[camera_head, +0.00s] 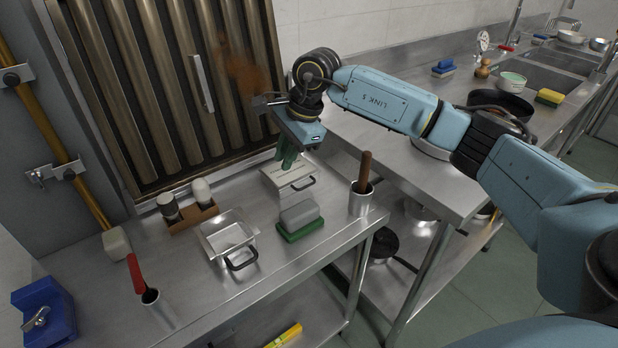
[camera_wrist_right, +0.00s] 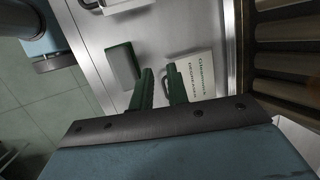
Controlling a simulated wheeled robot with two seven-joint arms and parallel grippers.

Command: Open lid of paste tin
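The paste tin (camera_head: 283,181) appears to be the pale, low box with a dark wire handle on the steel table. In the right wrist view, a pale lid with printed lettering (camera_wrist_right: 198,88) lies flat on it, looking shut. My right gripper (camera_head: 289,160) points down over the tin's back part. In the right wrist view its two green fingers (camera_wrist_right: 162,76) are apart, with the dark handle near their tips. Nothing is clearly held; I cannot tell whether they touch the tin. My left gripper is not in view.
A grey block on a green base (camera_head: 300,216) sits in front of the tin. A ribbed metal panel (camera_head: 170,90) rises behind.

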